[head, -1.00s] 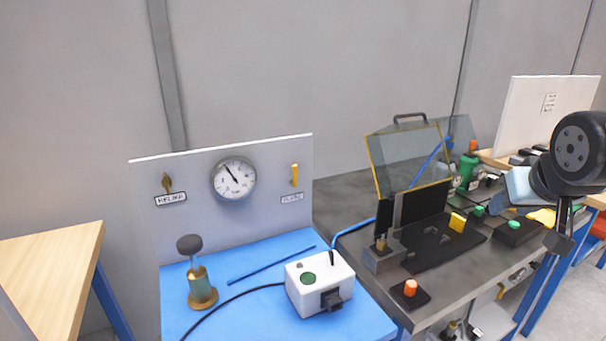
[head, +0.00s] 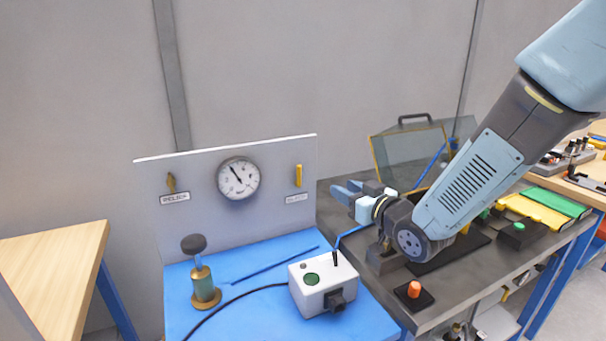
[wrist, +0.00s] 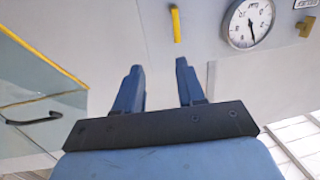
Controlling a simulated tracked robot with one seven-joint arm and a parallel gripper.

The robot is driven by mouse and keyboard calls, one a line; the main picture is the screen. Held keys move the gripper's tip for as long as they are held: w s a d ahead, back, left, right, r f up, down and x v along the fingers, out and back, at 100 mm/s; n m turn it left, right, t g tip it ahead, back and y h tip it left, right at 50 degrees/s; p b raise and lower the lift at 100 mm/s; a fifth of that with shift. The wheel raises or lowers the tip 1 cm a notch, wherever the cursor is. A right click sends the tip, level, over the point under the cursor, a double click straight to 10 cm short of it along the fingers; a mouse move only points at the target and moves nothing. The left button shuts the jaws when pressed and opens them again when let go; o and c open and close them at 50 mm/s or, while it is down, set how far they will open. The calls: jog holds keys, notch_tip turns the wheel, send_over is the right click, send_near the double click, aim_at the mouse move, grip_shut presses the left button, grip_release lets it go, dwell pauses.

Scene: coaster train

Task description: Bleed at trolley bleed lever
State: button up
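The yellow bleed lever (head: 299,175) hangs upright on the right part of the grey panel (head: 240,217), above a small label. It also shows in the wrist view (wrist: 175,25), just beyond my fingertips. My gripper (head: 344,190) is to the right of the lever in the head view, its blue fingers pointing left toward the panel. In the wrist view my gripper (wrist: 158,65) has its two fingers clearly apart with nothing between them. A gap shows between the fingertips and the lever.
A round gauge (head: 238,178) and a brass knob (head: 171,183) are on the panel. A brass pump (head: 203,280) and a white box (head: 323,284) stand on the blue trolley top (head: 250,256). A clear yellow-edged guard (head: 403,155) rises over the dark bench at right.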

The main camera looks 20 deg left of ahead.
aim_at(297, 174)
jog(key=w+a, duration=0.3)
jog(key=a, duration=0.3)
jog(key=w+a+y, duration=0.1)
jog(key=w+a, duration=0.2)
jog(key=a, duration=0.4)
jog(key=shift+w+a+f+n, duration=0.15)
jog(key=shift+w+f+n, duration=0.1)
jog(key=shift+w+n, duration=0.1)
grip_shut()
